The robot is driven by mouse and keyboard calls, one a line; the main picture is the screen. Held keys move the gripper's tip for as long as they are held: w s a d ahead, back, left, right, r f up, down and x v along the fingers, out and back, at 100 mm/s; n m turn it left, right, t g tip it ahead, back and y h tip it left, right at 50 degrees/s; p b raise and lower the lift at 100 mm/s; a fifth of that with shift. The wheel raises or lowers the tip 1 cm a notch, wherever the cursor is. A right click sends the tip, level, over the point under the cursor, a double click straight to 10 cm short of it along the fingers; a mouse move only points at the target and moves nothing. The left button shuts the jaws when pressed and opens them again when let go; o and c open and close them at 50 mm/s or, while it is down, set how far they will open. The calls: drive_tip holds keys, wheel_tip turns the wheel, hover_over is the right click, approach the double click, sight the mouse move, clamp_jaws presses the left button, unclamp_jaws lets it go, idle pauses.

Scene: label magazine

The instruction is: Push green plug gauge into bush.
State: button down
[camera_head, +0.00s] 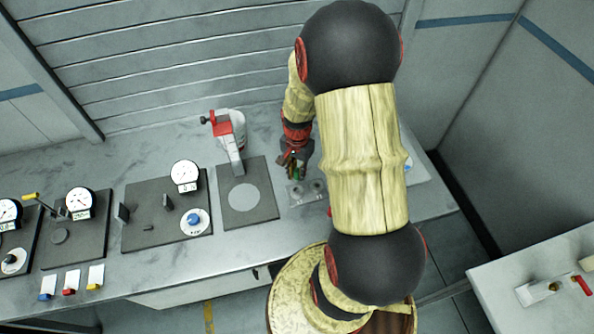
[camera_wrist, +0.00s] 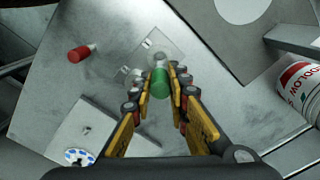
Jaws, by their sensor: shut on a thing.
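My gripper (camera_wrist: 161,80) is shut on the green plug gauge (camera_wrist: 160,86), which shows between the two fingertips in the wrist view. In the head view my gripper (camera_head: 295,164) is over the back left part of a small grey plate (camera_head: 307,201) with round bushes (camera_head: 317,187). The plate (camera_wrist: 176,46) lies just beyond the fingertips in the wrist view. The gauge and fingers hide part of it, and I cannot tell whether the gauge's lower end is inside a bush.
A red cylinder (camera_wrist: 78,53) lies on the bench left of the plate in the wrist view. A stand with a grey base (camera_head: 262,210) is close on the left in the head view. Dial gauges (camera_head: 185,175) stand farther left. A white plate with a blue-dotted dial (camera_wrist: 80,157) is at lower left.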

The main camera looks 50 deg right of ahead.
sight(297, 170)
drive_tip(key=shift+f+b, duration=1.25)
drive_tip(key=shift+f, duration=0.8)
drive_tip(key=shift+f+b, duration=1.3)
drive_tip(key=shift+f, duration=0.75)
drive_tip(key=c, duration=1.7)
unclamp_jaws()
drive_tip(key=shift+c, duration=0.2)
drive_tip(key=shift+o, duration=0.5)
wheel_tip(297, 170, up, 12)
